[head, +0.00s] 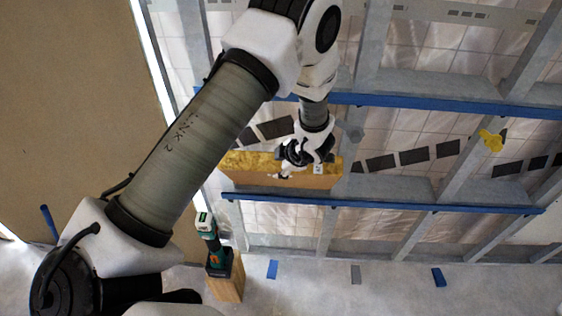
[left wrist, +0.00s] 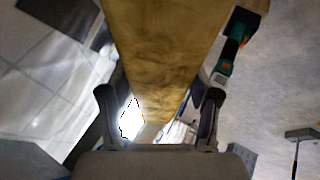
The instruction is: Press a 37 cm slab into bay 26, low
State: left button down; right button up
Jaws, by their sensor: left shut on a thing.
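A yellow slab (head: 245,168) with a tan front edge lies roughly level at the low part of the metal stud frame, between two studs. My left gripper (head: 303,162) is shut on it near its right half. In the left wrist view the slab (left wrist: 165,50) runs away between the two fingers of the left gripper (left wrist: 158,100). I cannot tell how deep the slab sits in the bay, and no bay number is readable. My right gripper is not in view.
Blue rails (head: 400,204) cross the studs below and above the slab. A green and black power tool (head: 212,240) stands on a wooden block (head: 228,287) at lower left. A yellow item (head: 491,139) hangs on a right stud.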

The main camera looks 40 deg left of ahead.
pick_arm(q)
jog(key=shift+f, duration=0.4)
jog(key=shift+c, duration=0.9)
grip_release()
